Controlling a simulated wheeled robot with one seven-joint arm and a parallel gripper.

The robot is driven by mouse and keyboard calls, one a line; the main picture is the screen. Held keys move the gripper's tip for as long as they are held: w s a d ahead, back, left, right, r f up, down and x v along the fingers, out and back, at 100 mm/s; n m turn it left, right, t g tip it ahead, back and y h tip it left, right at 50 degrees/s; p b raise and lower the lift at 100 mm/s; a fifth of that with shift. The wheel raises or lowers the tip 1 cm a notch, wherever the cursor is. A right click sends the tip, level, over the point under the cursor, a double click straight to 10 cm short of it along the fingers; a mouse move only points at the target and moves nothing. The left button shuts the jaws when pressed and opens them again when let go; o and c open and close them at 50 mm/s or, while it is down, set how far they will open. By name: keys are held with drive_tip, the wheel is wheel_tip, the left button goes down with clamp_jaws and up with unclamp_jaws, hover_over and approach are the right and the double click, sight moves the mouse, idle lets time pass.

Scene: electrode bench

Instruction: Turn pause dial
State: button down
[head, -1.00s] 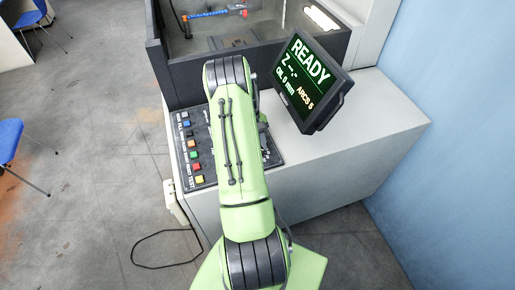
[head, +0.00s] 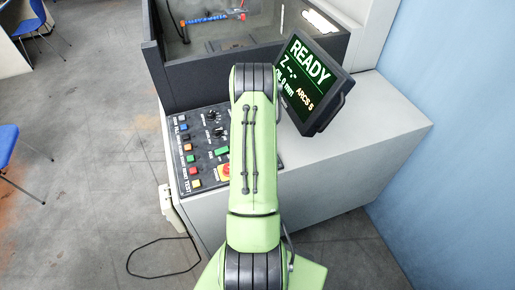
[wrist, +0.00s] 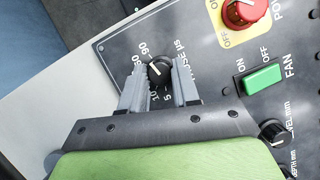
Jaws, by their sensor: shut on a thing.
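The pause dial (wrist: 160,72) is a black round knob with a white pointer line on the dark control panel, in the wrist view. Its "PAUSE µs" label is partly covered, with scale numbers around it. My gripper (wrist: 159,78) has one grey finger on each side of the knob and is shut on it. The pointer line slants toward the upper left in the wrist view. In the head view my green arm hides the dial and the gripper.
The panel (head: 203,153) holds coloured buttons and other knobs. In the wrist view, a red stop knob (wrist: 240,12), a green fan switch (wrist: 262,79) and a level knob (wrist: 273,131) lie right of the gripper. A tilted screen (head: 312,85) reading READY stands right of my arm.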

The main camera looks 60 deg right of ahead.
idle(0.4)
drive_tip(key=c, duration=0.8)
unclamp_jaws()
drive_tip(key=shift+c, duration=0.2)
drive_tip(key=p+v, duration=0.2)
drive_tip(key=v, duration=1.3)
drive_tip(key=shift+d+r, duration=0.2)
drive_tip(key=shift+r, duration=0.15)
